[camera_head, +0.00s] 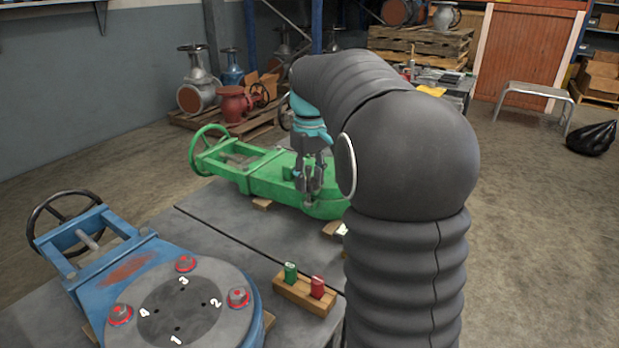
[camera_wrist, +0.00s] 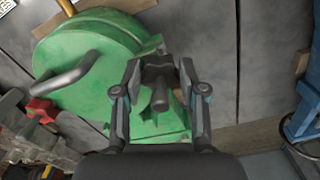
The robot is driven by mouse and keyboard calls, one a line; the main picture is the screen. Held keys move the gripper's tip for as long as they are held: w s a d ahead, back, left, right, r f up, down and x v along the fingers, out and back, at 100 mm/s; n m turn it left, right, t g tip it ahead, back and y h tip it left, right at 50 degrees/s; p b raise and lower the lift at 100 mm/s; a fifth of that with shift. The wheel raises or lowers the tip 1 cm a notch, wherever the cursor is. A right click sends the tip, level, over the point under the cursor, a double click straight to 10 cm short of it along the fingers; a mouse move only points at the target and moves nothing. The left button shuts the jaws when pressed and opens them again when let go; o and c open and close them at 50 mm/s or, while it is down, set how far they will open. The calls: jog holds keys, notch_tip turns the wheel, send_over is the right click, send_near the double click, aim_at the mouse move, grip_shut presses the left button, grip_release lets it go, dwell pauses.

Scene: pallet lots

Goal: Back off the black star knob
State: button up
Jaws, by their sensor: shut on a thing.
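A green valve body (camera_head: 262,178) lies on the grey bench in the head view. My gripper (camera_head: 312,188) points down over its right part, and my arm partly covers that area. In the wrist view my gripper (camera_wrist: 160,66) is shut on a dark knob (camera_wrist: 158,88), with one finger on each side. The knob stands at the edge of the green body (camera_wrist: 95,62). Its star shape is hard to make out between the fingers, and its lower end is hidden.
A blue valve (camera_head: 140,262) with a numbered round flange lies at front left. A wooden block (camera_head: 305,295) holding a green and a red piece stands beside it. A grey bent bar (camera_wrist: 75,80) is left of my fingers in the wrist view.

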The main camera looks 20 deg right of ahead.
jog(key=n, duration=0.6)
jog(key=shift+d+f, duration=0.1)
jog(key=shift+d, duration=0.05)
jog(key=n, duration=0.6)
jog(key=shift+w, duration=0.15)
jog(key=shift+n, duration=0.4)
jog(key=o, duration=1.2)
jog(key=shift+c, duration=0.2)
notch_tip(320, 180, up, 12)
jog(key=shift+r, duration=0.1)
